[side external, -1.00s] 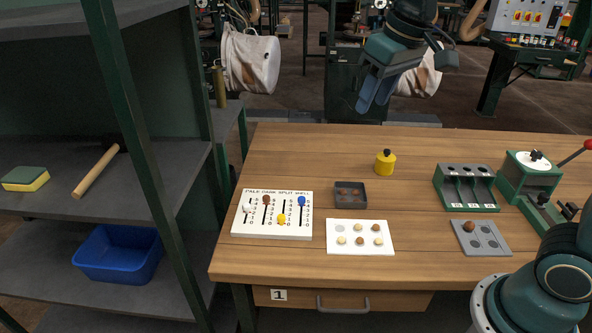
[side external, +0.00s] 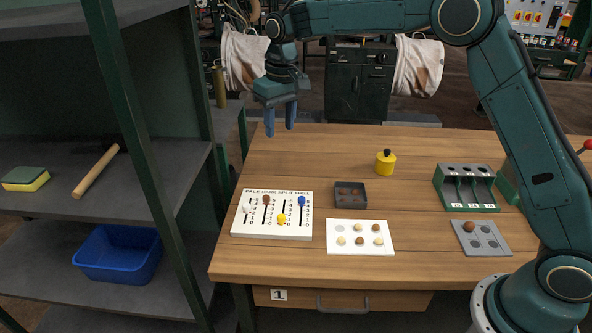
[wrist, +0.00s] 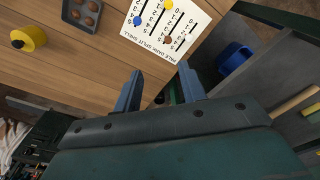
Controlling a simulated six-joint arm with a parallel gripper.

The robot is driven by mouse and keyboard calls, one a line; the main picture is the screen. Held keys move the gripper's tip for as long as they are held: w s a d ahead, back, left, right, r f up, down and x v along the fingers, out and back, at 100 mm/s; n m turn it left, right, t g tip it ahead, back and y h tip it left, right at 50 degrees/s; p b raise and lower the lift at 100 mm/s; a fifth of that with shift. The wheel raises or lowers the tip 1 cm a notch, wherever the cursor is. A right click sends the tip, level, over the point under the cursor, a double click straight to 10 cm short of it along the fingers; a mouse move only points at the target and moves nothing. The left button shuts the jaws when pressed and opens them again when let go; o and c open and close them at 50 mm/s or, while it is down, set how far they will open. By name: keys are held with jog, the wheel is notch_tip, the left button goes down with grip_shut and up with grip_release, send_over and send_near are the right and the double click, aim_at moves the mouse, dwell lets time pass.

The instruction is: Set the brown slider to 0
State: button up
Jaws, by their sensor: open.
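A white slider board (side external: 305,232) lies at the left of the table, with columns lettered PALE, DARK, SPLIT and SHELL. The brown slider (side external: 266,200) is in the DARK column, near the lettered end of its slot and away from the 0 end. It also shows in the wrist view (wrist: 168,40). The white slider (side external: 247,209), yellow slider (side external: 281,218) and blue slider (side external: 301,201) sit in the other slots. My gripper (side external: 280,131) is open and empty, fingers down, above and behind the board, touching nothing. Its fingers also show in the wrist view (wrist: 160,70).
Right of the board are a dark tray (side external: 364,205), a white card with round pieces (side external: 335,251) and a yellow weight (side external: 385,163). A green rack (side external: 467,185) and a grey tray (side external: 490,251) lie further right. A shelf post (side external: 160,180) stands left of the table.

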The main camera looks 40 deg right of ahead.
jog(key=g, duration=0.1)
send_over(266, 196)
notch_tip(266, 196, down, 8)
jog(key=shift+a, duration=0.1)
jog(key=shift+f, duration=0.2)
notch_tip(266, 196, down, 14)
jog(key=shift+r, duration=0.25)
dwell(0.4)
grip_shut()
